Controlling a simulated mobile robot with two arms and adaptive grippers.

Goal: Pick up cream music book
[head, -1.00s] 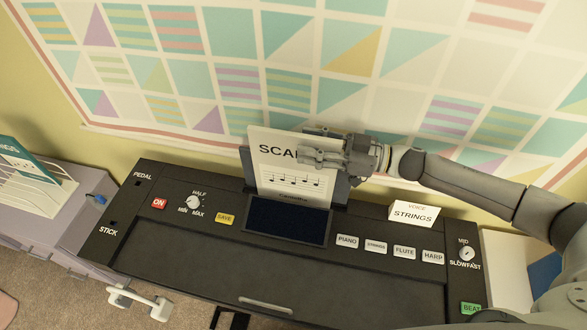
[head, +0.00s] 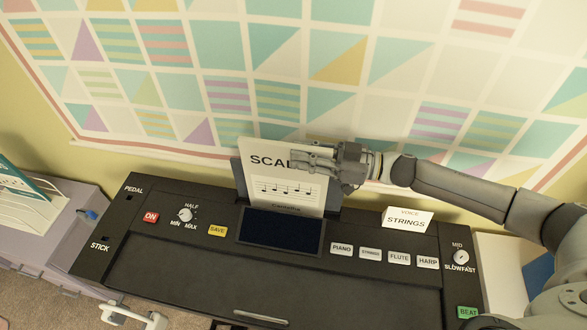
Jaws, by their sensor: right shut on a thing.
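The cream music book (head: 285,191), with "SCA…" lettering and a row of notes, stands upright, leaning back on the dark music rest (head: 241,180) of the black keyboard (head: 150,262). My right gripper (head: 303,160) comes in from the right and is shut on the book's upper right part. Its fingers cover the end of the title. The book's lower edge is close behind the dark screen; I cannot tell whether it still touches the rest. My left gripper is not in view.
Knobs and labelled buttons line the panel. A patterned wall hanging (head: 330,60) is close behind. A lilac cabinet (head: 60,225) with a white rack (head: 25,205) stands at left.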

